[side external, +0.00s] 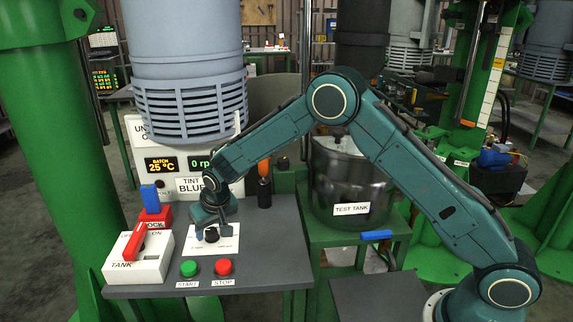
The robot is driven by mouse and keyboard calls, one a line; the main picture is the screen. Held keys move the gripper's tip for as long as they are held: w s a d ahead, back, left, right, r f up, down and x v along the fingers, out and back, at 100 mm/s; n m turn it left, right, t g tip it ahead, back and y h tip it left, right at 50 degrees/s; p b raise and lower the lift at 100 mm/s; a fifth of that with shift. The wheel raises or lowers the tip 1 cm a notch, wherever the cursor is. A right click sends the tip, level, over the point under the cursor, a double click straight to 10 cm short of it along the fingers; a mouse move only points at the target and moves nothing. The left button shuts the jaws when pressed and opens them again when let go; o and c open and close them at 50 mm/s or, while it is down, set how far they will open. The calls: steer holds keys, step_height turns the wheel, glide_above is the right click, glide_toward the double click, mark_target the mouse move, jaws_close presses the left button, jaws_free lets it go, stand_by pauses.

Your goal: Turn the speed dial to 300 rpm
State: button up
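The speed dial (211,235) is a small black knob on a white plate (229,244) on the grey control panel. My gripper (212,232) points down just above it. Its two fingers are spread apart, one on the left and one on the right of the dial, with gaps visible. I cannot tell how low the fingertips reach or whether they touch the plate. The display (181,164) reads 25 °C and 0 rpm. The dial's pointer and scale marks are too small to read.
A green start button (189,268) and a red stop button (223,267) sit at the panel's front. A white tank switch box (133,268) with a red lever and a red lock (155,216) stand left. An orange-handled tool (264,170) stands behind right.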

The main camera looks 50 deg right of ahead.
steer(key=shift+r, duration=0.15)
steer(key=v, duration=1.3)
steer(key=shift+s+r, duration=0.2)
steer(key=shift+r, duration=0.05)
steer(key=s+d+r, duration=0.4)
steer(key=s+r, duration=0.2)
steer(key=s, duration=0.2)
steer(key=s+d+r, duration=0.3)
steer(key=s+r, duration=0.3)
steer(key=s, duration=0.2)
steer(key=s+d+n, duration=0.1)
steer(key=s, duration=0.9)
steer(key=s+d+t, duration=0.1)
steer(key=s+d, duration=0.1)
steer(key=s, duration=0.8)
steer(key=shift+s+d+f+n+y, duration=0.2)
steer(key=shift+d+f+n+y, duration=0.1)
steer(key=shift+d+f+n, duration=0.1)
